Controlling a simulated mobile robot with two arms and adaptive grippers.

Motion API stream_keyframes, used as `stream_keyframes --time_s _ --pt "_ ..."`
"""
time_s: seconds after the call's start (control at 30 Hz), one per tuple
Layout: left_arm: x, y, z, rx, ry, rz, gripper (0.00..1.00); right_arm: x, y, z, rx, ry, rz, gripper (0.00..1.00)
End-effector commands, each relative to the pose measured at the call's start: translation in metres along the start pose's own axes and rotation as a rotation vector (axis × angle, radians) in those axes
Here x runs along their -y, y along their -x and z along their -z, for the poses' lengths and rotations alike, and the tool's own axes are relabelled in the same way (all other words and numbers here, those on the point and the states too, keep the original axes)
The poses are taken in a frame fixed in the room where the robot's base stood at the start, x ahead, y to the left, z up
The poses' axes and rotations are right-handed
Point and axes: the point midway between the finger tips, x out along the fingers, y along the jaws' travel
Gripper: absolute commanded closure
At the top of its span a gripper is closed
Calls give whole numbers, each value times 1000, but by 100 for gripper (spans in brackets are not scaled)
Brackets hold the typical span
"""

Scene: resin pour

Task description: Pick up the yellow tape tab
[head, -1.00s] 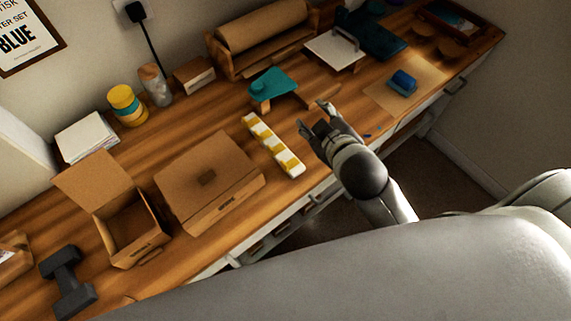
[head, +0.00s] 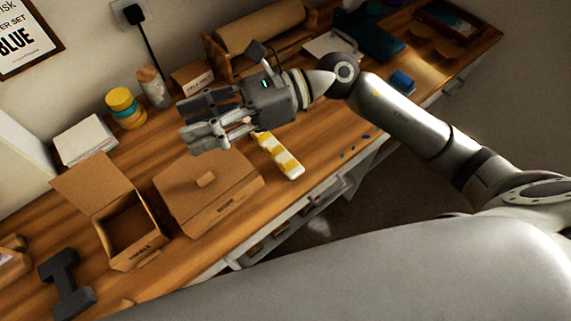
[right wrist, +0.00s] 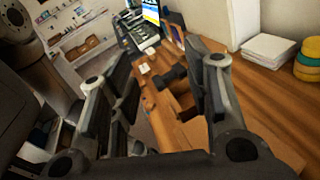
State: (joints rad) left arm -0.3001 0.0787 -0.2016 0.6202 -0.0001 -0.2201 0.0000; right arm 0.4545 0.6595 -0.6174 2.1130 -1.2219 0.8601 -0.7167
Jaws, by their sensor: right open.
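A white strip with yellow bands (head: 280,155) lies on the wooden table, its upper end partly covered by my right gripper. A tiny yellow spot (head: 375,93) shows against my right forearm in the head view. I cannot tell whether either is the yellow tape tab. My right gripper (head: 186,119) is open, with its fingers pointing left above the table, behind the closed cardboard box. In the right wrist view its two fingers (right wrist: 163,62) stand wide apart with nothing held between them. My left gripper is not in view.
The closed cardboard box (head: 215,200) and an open box (head: 130,228) stand at the front left, near a dark dumbbell (head: 64,285). A yellow-and-teal jar (head: 125,108) and a white stack (head: 85,140) stand behind. Small coloured pieces (head: 353,150) lie near the front edge.

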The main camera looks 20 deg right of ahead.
Motion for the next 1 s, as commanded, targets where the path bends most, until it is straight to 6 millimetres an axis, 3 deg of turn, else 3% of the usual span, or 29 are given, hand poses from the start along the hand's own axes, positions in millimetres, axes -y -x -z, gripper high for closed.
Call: stream_keyframes --time_s 0.1,0.23,0.4,0.5,0.63,1.0 --pt "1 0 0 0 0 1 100 8 22 47 -304 170 -44 55" --pt "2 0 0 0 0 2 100 24 67 92 -627 297 -90 55" --pt "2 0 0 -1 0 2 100 42 131 122 -948 369 -133 55" --pt "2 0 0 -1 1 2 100 47 156 128 -1055 379 -148 55" --pt "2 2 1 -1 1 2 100 49 167 135 -1110 380 -159 55" --pt "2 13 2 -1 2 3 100 51 145 178 -1110 379 -161 55"
